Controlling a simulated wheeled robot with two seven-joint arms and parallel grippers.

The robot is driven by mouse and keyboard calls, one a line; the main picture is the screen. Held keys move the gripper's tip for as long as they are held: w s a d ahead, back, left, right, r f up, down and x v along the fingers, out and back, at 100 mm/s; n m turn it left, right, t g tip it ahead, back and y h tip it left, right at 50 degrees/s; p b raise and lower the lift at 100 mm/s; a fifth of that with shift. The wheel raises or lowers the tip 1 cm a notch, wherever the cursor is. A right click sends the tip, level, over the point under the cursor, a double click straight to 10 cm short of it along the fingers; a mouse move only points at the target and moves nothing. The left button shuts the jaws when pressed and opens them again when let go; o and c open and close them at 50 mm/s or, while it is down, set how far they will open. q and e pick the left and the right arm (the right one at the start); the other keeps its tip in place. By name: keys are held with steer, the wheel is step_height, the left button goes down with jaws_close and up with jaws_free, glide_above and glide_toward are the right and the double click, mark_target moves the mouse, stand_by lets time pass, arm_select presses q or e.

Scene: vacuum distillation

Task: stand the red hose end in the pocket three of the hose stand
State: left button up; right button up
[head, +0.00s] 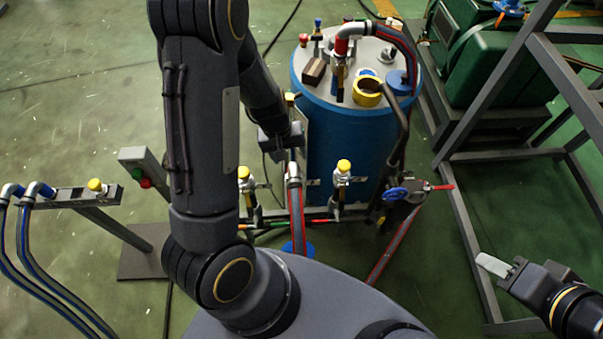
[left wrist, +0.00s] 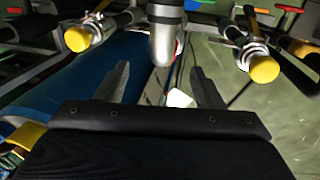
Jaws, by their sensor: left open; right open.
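A grey metal hose end (head: 293,174) with a red-striped hose hanging below it is at the pipe rail in front of the blue tank. I take it for the red hose end, though little red shows on the fitting. My left gripper (head: 289,148) is just above and behind it in the head view. In the left wrist view, my left gripper (left wrist: 160,68) is open, and a rounded metal end (left wrist: 164,38) lies ahead, between the finger directions. Contact is not visible. The hose stand (head: 72,196) at left holds two blue-banded hose ends; its pocket numbers are unreadable. My right gripper (head: 496,265) is open and empty.
Yellow-capped valves (head: 343,167) flank the hose end on the rail. A blue-handled valve (head: 397,194) sits to the right. The blue tank (head: 345,145) stands behind, with a red-banded hose on top. A grey frame (head: 463,235) stands at right. My left arm covers much of the middle left.

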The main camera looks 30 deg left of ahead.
mark_target(291, 163)
arm_select(q)
steer(key=f, duration=0.6)
steer(key=shift+w+d+f, duration=0.1)
steer(key=shift+w+d, duration=0.1)
steer(key=shift+d, duration=0.15)
steer(key=shift+c, duration=0.4)
jaws_close()
